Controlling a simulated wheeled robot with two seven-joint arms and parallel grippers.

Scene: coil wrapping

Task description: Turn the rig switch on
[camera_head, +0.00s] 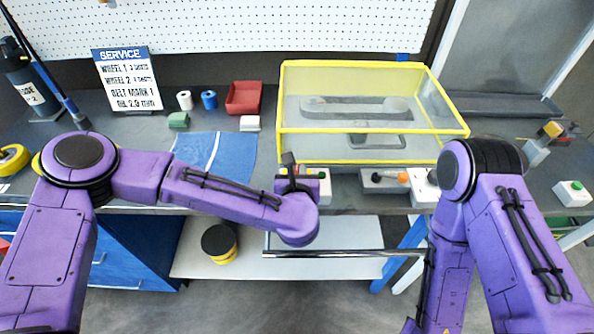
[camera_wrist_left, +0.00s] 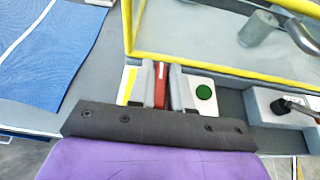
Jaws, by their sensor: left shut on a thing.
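The rig switch is a white box (camera_head: 325,188) at the bench's front edge, below the yellow-framed case. In the left wrist view the box (camera_wrist_left: 198,78) has a green button (camera_wrist_left: 204,92) on its right, a yellow strip on its left and a red lever (camera_wrist_left: 161,84) between them. My left gripper (camera_head: 290,172) is over the left part of the box. In the left wrist view its grey fingers (camera_wrist_left: 161,94) stand on both sides of the red lever and are shut on it. The lever's lower end is hidden by the gripper. My right gripper is out of view.
The yellow-framed clear case (camera_head: 370,130) stands just behind the switch. A grey box with an orange-tipped lever (camera_head: 384,180) is to its right. A blue mat (camera_head: 225,155) lies left. A red bin (camera_head: 244,97) and small blocks stand behind the mat. A rail (camera_head: 340,253) runs below the edge.

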